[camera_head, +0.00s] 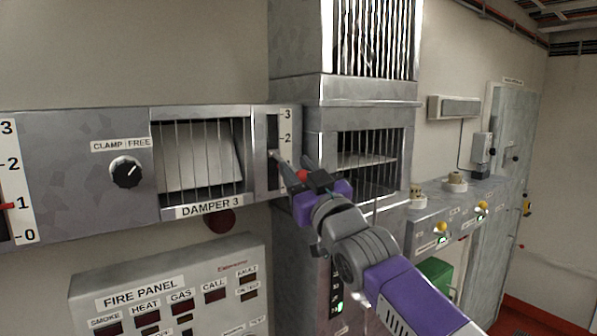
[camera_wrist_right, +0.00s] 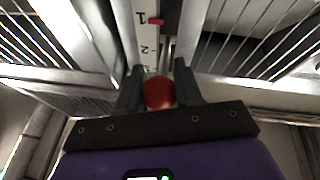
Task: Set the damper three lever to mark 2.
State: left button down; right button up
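The damper 3 panel (camera_head: 95,195) is on the wall, with a dark lever slot (camera_head: 273,135) and a white scale (camera_head: 287,125) at its right end. The lever ends in a red ball knob (camera_head: 302,175), also in the right wrist view (camera_wrist_right: 158,93). My right gripper (camera_head: 303,177) has one finger on each side of the knob, apparently touching it. In the right wrist view the scale (camera_wrist_right: 148,50) is upside down and a red pointer (camera_wrist_right: 156,21) stands at about mark 1. In the head view mark 1 is mostly hidden by my gripper. My left gripper is not in view.
A black CLAMP/FREE knob (camera_head: 126,172) is left of the DAMPER 3 grille; its setting is hard to read. Another scale (camera_head: 15,190) is at the far left. A fire panel (camera_head: 170,290) sits below. A metal duct (camera_head: 350,118) stands close right of the lever.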

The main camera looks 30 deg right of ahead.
grip_shut()
